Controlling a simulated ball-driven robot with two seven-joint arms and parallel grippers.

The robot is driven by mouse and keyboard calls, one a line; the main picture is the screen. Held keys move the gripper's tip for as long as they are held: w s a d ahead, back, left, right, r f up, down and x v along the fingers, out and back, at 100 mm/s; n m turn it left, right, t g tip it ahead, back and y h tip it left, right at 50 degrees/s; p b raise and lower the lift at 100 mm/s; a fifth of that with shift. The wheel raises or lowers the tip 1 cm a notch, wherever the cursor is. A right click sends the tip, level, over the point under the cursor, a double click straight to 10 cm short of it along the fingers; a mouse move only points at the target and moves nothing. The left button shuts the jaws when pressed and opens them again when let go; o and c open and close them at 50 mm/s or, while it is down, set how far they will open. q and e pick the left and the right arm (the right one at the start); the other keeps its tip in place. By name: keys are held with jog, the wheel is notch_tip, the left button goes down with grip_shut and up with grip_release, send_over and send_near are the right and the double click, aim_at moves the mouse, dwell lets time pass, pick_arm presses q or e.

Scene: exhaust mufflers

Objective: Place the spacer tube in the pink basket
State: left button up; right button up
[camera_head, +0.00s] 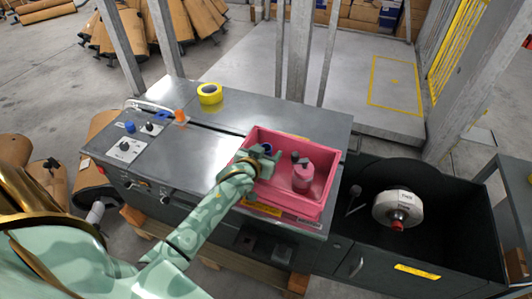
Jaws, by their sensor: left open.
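The pink basket (322,206) stands on the right end of the grey metal bench. My left gripper (266,155) is open over the left part of the basket. A small dark blue round piece (267,148) shows at its fingertips, within the basket's outline. It may be the spacer tube, but it is too small and too covered by the gripper to be sure. I cannot tell whether it touches the fingers. A pink container (303,179) with a dark piece by its top is in the right part of the basket. My right gripper is not in view.
A yellow tape roll (210,93) lies at the back of the bench (270,104). An orange piece (180,115) and a control panel with knobs (125,148) are at the left. A dark bin (440,235) holding a white round part (398,208) is at the right.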

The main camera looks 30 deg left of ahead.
pick_arm(q)
jog(key=p+v, duration=0.4)
jog(key=v, duration=0.6)
jog(key=shift+s+r, duration=0.25)
jog(key=shift+s+d+r, duration=0.1)
jog(key=shift+s+r, duration=0.05)
jog(key=shift+s, duration=0.45)
dwell(1.2)
